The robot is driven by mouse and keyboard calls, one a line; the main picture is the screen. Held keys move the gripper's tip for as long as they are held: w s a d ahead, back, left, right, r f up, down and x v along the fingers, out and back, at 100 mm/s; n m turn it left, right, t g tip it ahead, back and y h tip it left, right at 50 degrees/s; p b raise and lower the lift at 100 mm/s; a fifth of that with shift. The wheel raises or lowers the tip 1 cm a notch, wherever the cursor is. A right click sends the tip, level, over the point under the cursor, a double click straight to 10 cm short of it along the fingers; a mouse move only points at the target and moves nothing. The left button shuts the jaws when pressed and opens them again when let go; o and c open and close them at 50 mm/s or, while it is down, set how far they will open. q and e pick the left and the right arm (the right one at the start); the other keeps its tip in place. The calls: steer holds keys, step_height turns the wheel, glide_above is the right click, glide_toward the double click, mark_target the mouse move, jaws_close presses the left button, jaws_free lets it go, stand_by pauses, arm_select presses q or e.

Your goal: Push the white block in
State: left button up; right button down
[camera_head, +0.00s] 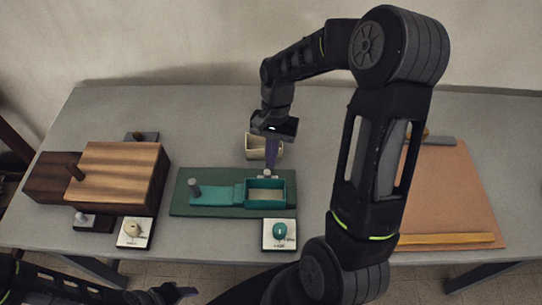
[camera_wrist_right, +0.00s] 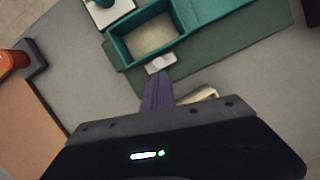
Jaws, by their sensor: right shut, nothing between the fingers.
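The small white block (camera_head: 266,175) sits at the far wall of a teal box (camera_head: 290,190) on a dark green base. In the right wrist view the white block (camera_wrist_right: 160,63) is at the outer side of the teal wall (camera_wrist_right: 122,52). My right gripper (camera_head: 270,168) is shut and empty, pointing down with its purple fingers right at the white block. In the wrist view the fingertips (camera_wrist_right: 159,76) reach the block's edge; I cannot tell whether they touch. My left gripper (camera_head: 178,292) is low at the bottom left, away from the box; its jaw state is unclear.
A teal slide with a grey knob (camera_head: 194,188) lies left of the box's open compartment. A card with a teal knob (camera_head: 280,232) lies in front. A wooden box (camera_head: 115,170) stands left, an orange-brown board (camera_head: 450,190) right.

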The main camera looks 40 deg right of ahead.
steer(key=p+v, duration=0.5)
steer(key=v, duration=0.3)
steer(key=shift+w+r, duration=0.1)
